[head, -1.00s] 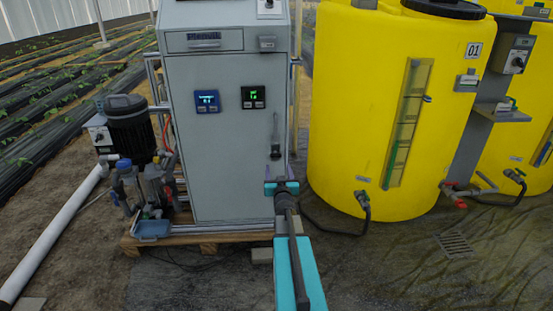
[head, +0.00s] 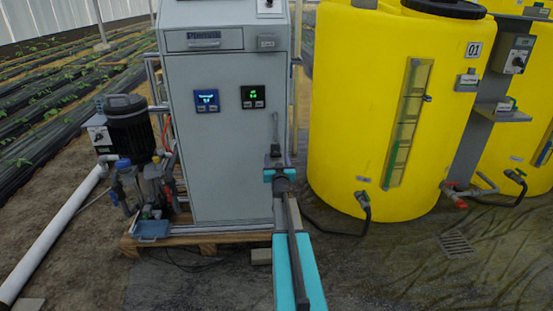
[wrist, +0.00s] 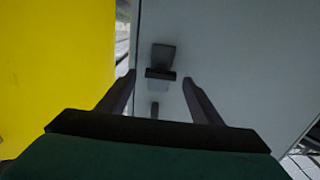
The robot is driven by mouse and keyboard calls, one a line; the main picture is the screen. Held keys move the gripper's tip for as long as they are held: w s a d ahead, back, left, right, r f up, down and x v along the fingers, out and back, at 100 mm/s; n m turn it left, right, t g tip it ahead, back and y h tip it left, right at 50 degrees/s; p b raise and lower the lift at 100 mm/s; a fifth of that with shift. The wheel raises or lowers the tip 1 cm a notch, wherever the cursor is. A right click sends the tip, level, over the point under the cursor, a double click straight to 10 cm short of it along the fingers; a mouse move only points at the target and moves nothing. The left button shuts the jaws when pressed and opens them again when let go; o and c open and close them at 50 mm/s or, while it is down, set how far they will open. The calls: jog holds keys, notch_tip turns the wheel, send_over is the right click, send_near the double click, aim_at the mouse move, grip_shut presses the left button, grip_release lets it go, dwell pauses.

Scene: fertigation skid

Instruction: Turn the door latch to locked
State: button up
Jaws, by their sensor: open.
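The door latch (head: 276,127) is a slim grey handle on the right side of the grey cabinet door (head: 220,160). Its upper part stands upright in the head view; my gripper (head: 274,158) hides the lower part. In the wrist view the dark latch (wrist: 163,55) shows ahead of and between the two fingertips of my gripper (wrist: 159,77). The fingers are apart, with a gap on each side of the latch, and nothing is held. I cannot tell how far the fingertips are from the door.
Two small displays, blue (head: 207,101) and black (head: 253,97), sit on the door. A yellow tank (head: 345,120) stands close on the right. A pump (head: 130,125) and a white pipe (head: 55,235) are on the left. The cabinet stands on a wooden pallet (head: 195,240).

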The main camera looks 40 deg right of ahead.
jog(key=shift+x, duration=0.9)
jog(key=shift+c, duration=0.4)
jog(key=c, duration=1)
